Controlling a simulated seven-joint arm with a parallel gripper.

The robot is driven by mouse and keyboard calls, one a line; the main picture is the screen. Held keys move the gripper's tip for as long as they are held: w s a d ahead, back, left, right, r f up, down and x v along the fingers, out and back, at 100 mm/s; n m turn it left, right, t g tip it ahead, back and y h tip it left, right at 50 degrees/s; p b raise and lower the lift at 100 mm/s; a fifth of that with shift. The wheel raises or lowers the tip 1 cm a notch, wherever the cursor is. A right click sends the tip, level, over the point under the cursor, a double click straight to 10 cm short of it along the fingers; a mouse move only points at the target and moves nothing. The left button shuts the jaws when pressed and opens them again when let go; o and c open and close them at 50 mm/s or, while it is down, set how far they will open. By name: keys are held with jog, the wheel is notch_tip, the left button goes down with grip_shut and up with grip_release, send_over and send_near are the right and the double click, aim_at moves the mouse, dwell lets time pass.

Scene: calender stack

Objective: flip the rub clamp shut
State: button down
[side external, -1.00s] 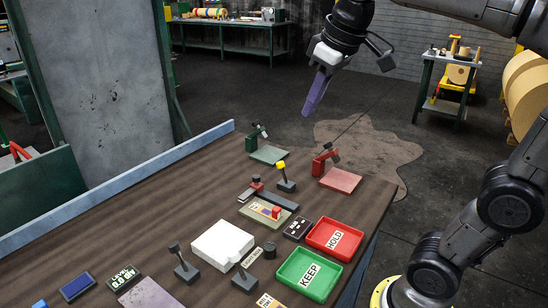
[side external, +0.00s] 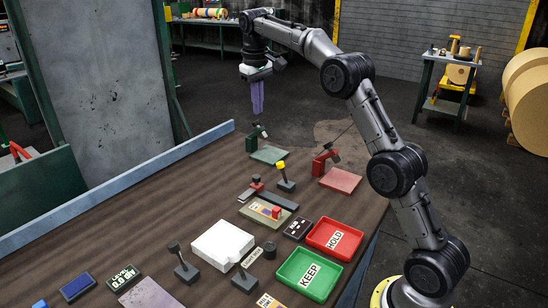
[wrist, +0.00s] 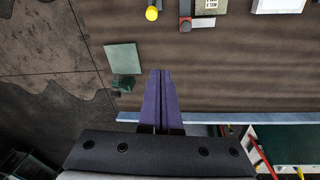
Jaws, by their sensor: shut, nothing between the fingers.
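A green clamp (side external: 256,136) stands at the back edge of a green plate (side external: 268,155) at the table's far end. Its arm looks raised and tilted, with a dark tip. A red clamp (side external: 322,163) stands by a red plate (side external: 341,180) to the right. No label shows which is the rub clamp. My gripper (side external: 257,113), with purple fingers, points down just above the green clamp in the side view. In the wrist view its fingertips (wrist: 161,74) are together and empty, right of the green plate (wrist: 122,58) and green clamp (wrist: 125,84).
A yellow-topped lever (side external: 285,177) stands in front of the green plate. A green KEEP tray (side external: 300,296), a red HOLD tray (side external: 338,252) and a white box (side external: 222,244) lie nearer. A blue-grey rail (side external: 150,162) runs along the table's left edge.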

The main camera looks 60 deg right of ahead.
aim_at(282, 172)
jog(key=w+d+f+g, duration=0.1)
jog(key=d+f, duration=0.3)
jog(key=f, duration=0.5)
jog(key=shift+w+d+f+m, duration=0.15)
jog(key=shift+w+f+m, duration=0.15)
jog(key=shift+f, duration=0.1)
jog(key=shift+g, duration=0.3)
jog(key=f, duration=0.9)
jog(key=shift+s+d+f, duration=0.3)
jog(key=shift+s+d, duration=0.05)
jog(key=shift+d, duration=0.05)
jog(key=shift+s+a+r, duration=0.15)
jog(key=shift+s+r, duration=0.1)
jog(key=shift+s, duration=0.35)
jog(key=shift+s+a+r, duration=0.2)
jog(key=shift+s, duration=0.35)
jog(key=shift+s+a+r, duration=0.15)
jog(key=shift+s+r, duration=0.1)
jog(key=shift+s, duration=0.35)
jog(key=shift+s+r+t, duration=0.15)
jog(key=shift+s+t, duration=0.1)
jog(key=shift+t, duration=0.15)
